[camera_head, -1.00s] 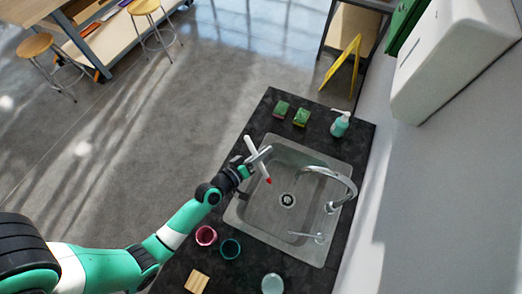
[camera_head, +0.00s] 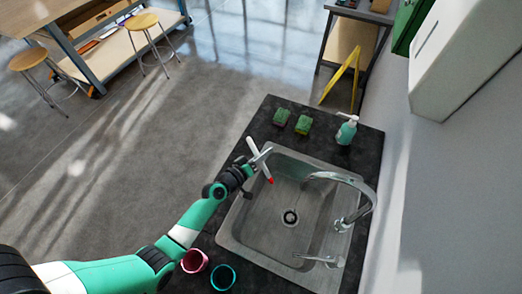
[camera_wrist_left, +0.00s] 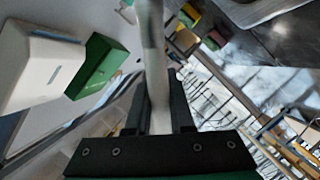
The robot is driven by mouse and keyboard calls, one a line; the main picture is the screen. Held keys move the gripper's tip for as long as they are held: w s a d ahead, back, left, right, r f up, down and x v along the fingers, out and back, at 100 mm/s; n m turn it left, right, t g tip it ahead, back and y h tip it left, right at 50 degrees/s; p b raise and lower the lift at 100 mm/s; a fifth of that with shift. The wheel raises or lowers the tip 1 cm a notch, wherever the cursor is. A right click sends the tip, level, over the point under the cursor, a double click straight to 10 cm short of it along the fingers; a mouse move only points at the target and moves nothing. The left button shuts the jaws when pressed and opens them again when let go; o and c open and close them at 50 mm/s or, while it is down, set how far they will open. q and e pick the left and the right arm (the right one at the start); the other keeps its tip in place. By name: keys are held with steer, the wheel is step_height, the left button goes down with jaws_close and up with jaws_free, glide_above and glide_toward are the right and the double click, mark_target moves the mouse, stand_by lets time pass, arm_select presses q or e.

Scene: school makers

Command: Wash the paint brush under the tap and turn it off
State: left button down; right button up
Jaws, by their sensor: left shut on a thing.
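My left gripper (camera_head: 258,160) is shut on the paint brush (camera_head: 262,166), a white-handled brush with a red tip, over the left rim of the sink. The red tip points down toward the basin. In the left wrist view the pale handle (camera_wrist_left: 157,75) runs up between the fingers. The steel sink (camera_head: 250,231) has a round drain in its floor. The curved chrome tap (camera_head: 357,183) stands on its right side, with a lever-like fitting (camera_head: 325,260) nearer me. I cannot make out any water stream. My right gripper is not in view.
A pink cup (camera_head: 194,260) and a teal cup (camera_head: 222,277) stand at the near left. A white dispenser (camera_head: 450,65) hangs on the right wall.

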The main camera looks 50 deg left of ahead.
arm_select(q)
steer(key=w+d+f+b, duration=0.2)
steer(key=d+f+b, duration=0.2)
steer(key=f, duration=0.3)
steer(key=w+d+f+b, duration=0.2)
steer(key=d+f+b, duration=0.3)
steer(key=f, duration=0.3)
steer(key=shift+w+f+b, duration=0.15)
steer(key=shift+b, duration=0.45)
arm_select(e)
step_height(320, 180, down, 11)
arm_select(q)
steer(key=shift+d, duration=0.1)
stand_by(1.1)
step_height(320, 180, up, 12)
steer(key=p, duration=1.2)
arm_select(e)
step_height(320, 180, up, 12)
